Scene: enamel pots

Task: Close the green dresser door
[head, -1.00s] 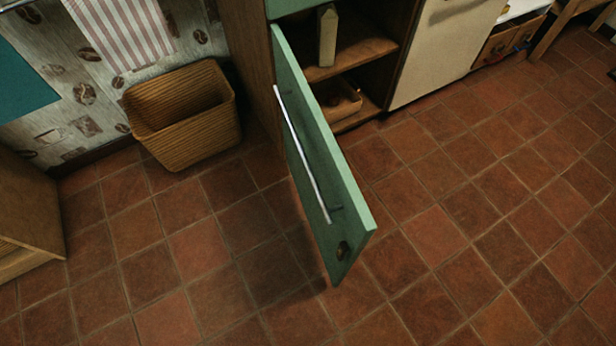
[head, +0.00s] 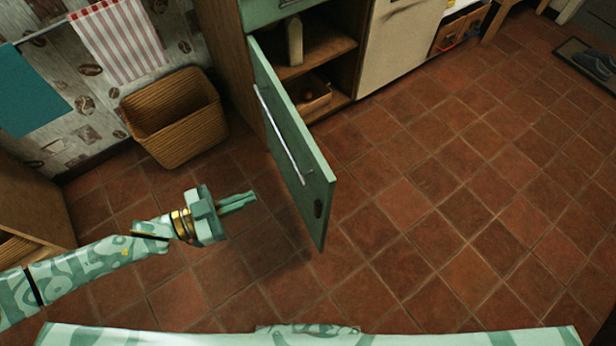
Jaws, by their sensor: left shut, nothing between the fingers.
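The green dresser door (head: 302,170) stands wide open, swung out from the dresser over the tiled floor. A long metal bar handle (head: 279,135) runs along its outer face, on the left side. The open dresser (head: 328,42) behind it shows shelves with a pale upright carton (head: 294,40) and a small wooden tray (head: 313,99). My left gripper (head: 250,200) is shut and empty, to the left of the door, pointing toward its outer face with a gap between. My right gripper is out of view.
A wicker basket (head: 176,122) stands against the wall left of the dresser. A wooden cabinet (head: 30,205) is at the left edge. A cream panel (head: 398,40) stands right of the open dresser.

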